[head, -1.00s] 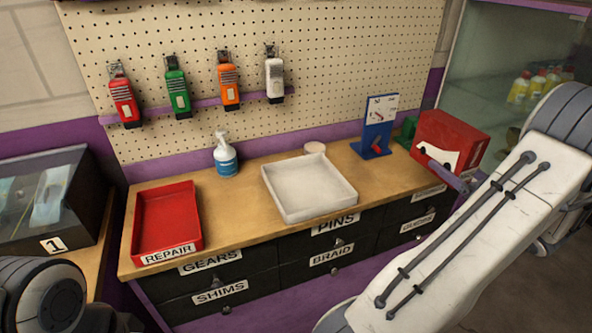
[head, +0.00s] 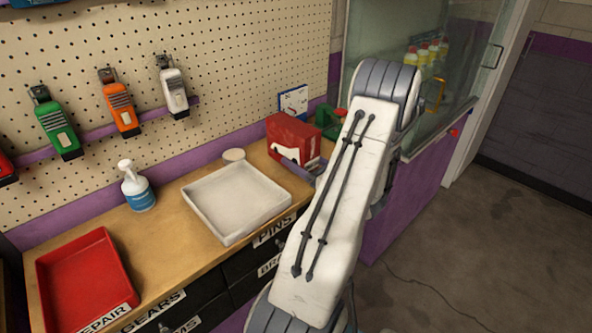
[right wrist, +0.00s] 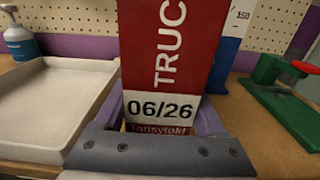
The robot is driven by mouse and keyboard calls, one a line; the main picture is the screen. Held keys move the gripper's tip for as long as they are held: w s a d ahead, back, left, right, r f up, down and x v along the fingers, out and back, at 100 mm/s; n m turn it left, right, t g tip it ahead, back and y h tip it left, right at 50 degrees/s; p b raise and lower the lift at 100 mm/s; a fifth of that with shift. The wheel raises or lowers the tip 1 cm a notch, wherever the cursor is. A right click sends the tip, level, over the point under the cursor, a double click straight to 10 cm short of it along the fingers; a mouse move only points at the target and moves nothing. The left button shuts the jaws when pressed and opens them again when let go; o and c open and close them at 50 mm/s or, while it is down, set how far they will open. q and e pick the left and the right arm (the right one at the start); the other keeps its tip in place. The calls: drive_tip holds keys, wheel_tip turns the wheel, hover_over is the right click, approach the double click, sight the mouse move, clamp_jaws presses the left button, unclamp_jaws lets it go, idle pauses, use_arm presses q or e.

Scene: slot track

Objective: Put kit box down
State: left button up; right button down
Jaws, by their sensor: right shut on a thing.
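The kit box (head: 291,138) is a red upright carton at the right part of the workbench, in front of a blue stand. My right gripper (head: 303,170) is shut on it; the purple fingers show at its lower edge. In the right wrist view the box (right wrist: 165,45) shows a red face with white "TRUC" lettering and a white "06/26" label. The right gripper's fingers (right wrist: 160,118) lie on either side of its lower part. The box's underside is hidden, so I cannot tell if it touches the bench. My left gripper is out of view.
A white tray (head: 198,213) stands left of the box, with a round pale disc (head: 233,155) behind it. A green clamp-like tool (right wrist: 262,88) stands right of the box.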

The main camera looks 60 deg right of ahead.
sight(298, 180)
drive_tip(key=shift+w+a+f, duration=0.1)
drive_tip(key=shift+w+f, duration=0.05)
drive_tip(key=shift+w, duration=0.05)
drive_tip(key=shift+f, duration=1.95)
drive_tip(key=shift+f, duration=0.15)
unclamp_jaws()
